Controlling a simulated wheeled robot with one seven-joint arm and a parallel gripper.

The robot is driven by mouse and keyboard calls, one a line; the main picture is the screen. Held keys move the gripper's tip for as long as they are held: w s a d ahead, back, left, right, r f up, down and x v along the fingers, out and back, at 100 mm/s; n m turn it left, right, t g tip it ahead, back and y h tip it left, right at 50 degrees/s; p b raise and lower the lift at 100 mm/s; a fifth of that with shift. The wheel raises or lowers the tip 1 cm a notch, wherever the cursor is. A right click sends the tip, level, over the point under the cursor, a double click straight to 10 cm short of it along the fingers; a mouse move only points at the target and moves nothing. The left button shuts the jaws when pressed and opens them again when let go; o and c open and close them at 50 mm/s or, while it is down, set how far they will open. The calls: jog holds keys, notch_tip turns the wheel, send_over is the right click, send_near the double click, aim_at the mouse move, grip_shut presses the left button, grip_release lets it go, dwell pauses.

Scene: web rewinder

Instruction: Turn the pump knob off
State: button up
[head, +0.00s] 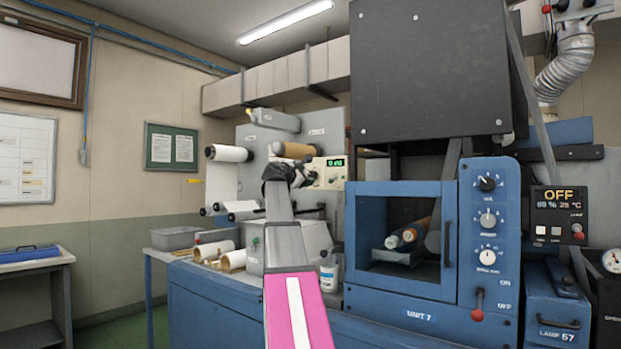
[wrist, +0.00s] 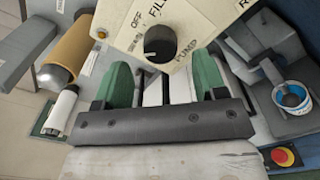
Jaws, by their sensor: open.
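The pump knob (wrist: 160,45) is a dark round knob on a tilted cream panel (wrist: 195,22) in the wrist view. The panel reads OFF at the knob's upper left and PUMP at its lower right. A light mark shows on the knob's left side; its exact setting is unclear. My gripper (wrist: 164,72) is open, with its two green-padded fingers apart on either side of and just below the knob in the picture. Contact cannot be told. In the head view my gripper (head: 279,171) is a dark shape beside the cream panel (head: 325,174), hiding part of it.
A green display (head: 335,162) tops the panel. Rolls (head: 229,153) sit to the left. In the wrist view, a blue-rimmed cup (wrist: 292,97) and a red button (wrist: 282,157) are at right. A blue cabinet (head: 405,290) stands right.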

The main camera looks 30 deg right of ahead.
aim_at(310, 176)
jog(key=shift+x, duration=2.15)
jog(key=c, duration=0.9)
jog(key=shift+m, duration=0.3)
jog(key=m, duration=0.3)
jog(key=shift+m, duration=2.5)
